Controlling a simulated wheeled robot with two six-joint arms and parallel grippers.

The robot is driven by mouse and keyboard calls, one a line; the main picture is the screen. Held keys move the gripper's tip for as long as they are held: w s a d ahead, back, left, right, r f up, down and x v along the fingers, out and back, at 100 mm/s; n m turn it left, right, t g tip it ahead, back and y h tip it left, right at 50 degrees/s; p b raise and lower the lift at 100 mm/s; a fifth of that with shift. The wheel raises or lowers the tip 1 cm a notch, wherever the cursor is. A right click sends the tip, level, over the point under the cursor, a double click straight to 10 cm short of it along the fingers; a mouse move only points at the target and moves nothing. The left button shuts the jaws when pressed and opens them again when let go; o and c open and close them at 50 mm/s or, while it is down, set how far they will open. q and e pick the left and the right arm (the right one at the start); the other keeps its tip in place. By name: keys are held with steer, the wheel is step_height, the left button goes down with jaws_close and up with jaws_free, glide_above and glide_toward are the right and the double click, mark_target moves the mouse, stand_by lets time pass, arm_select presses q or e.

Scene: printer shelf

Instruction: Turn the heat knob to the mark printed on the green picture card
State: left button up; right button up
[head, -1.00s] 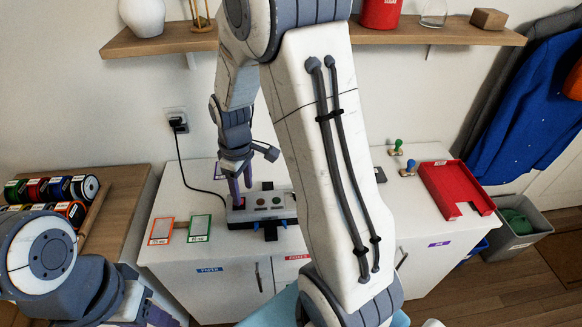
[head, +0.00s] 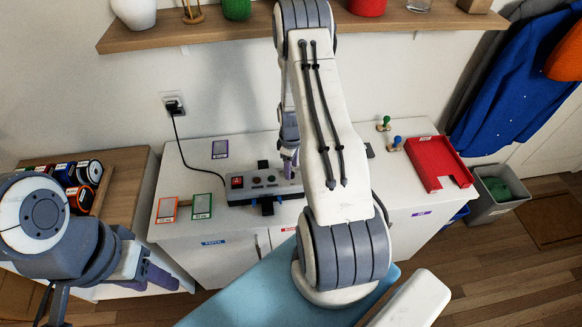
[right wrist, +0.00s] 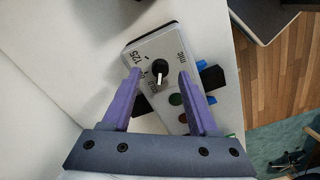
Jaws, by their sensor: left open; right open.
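The laminator-like control box (head: 240,195) lies on the white cabinet, with a red switch at its left end. In the right wrist view the black heat knob (right wrist: 160,68) has a white pointer aimed down the picture; "125" is printed beside it, other labels are hard to read. My right gripper (right wrist: 159,75) is open, its purple fingers either side of the knob; contact cannot be told. In the head view it is (head: 290,160) over the box's right end. My left gripper (head: 160,270) is open and empty, lower left.
An orange card (head: 166,210) is beside the green one, and a purple card (head: 220,149) lies behind. Two stamps (head: 396,143) and a red tray (head: 440,164) are at the right. Spools (head: 85,173) sit at the left. A shelf (head: 200,36) hangs above.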

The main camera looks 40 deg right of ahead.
steer(key=shift+f, duration=0.95)
jaws_close()
